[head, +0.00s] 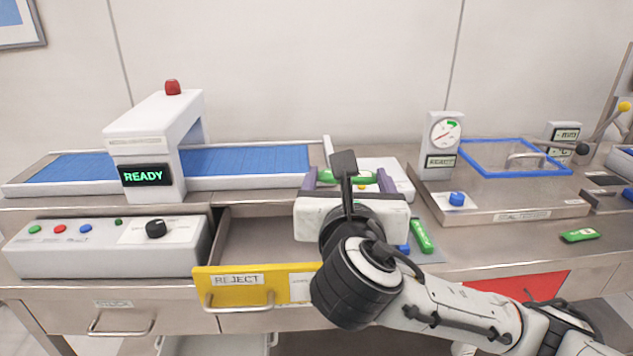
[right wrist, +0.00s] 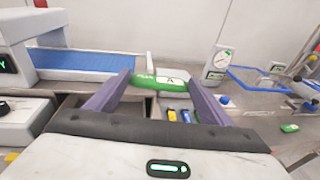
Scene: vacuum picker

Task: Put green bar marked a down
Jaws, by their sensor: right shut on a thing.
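My right gripper (head: 348,180) is shut on the green bar marked A (head: 338,176), holding it crosswise between its two purple fingers. In the right wrist view the bar (right wrist: 160,83) shows its A label between the fingertips (right wrist: 158,88). It is in front of a white plate (head: 393,172) at the right end of the blue conveyor. I cannot tell from these views whether the bar touches anything below. My left gripper is not in view.
A yellow-fronted REJECT drawer (head: 238,293) stands open below. Another green bar (head: 579,235) lies further right. A conveyor (head: 250,158) with a READY scanner (head: 146,176) stands left.

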